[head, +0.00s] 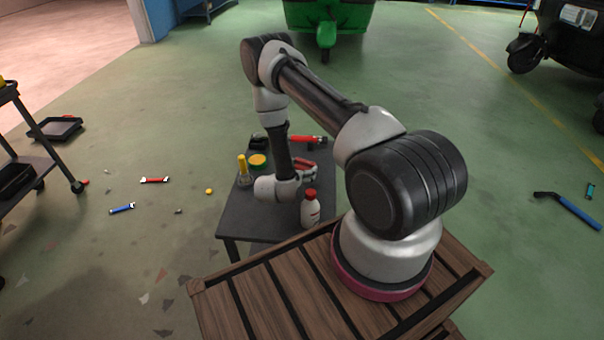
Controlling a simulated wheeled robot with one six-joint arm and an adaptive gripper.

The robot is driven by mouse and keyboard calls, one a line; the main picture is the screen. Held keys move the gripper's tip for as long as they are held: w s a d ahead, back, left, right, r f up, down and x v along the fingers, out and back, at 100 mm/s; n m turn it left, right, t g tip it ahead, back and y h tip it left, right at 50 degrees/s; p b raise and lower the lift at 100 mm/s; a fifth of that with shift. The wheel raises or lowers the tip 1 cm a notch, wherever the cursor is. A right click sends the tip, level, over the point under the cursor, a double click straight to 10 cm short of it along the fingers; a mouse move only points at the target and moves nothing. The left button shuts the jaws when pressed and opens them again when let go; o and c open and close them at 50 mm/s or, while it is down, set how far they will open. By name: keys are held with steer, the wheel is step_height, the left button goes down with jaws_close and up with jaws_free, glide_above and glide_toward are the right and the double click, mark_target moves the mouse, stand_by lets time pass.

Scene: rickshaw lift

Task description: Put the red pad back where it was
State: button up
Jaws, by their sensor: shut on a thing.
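My gripper (308,179) is over the right part of a small dark table (258,222), pointing right. A small red piece (303,163), which looks like the red pad, shows at its fingers. The gripper appears shut on it; the fingers and arm hide part of it. I cannot tell whether the pad touches the tabletop. A white bottle with a red cap (311,210) stands just in front of the gripper, near the table's front right edge.
The table also holds a yellow-topped container (242,168), a round green-and-yellow tin (258,160), a black item (258,142) and a red tool (308,140) at the back. The front left tabletop is clear. A dark cart (30,165) stands at left; tools lie on the floor.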

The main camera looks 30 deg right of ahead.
steer(key=shift+f, duration=0.8)
steer(key=shift+f, duration=0.1)
steer(key=o, duration=0.9)
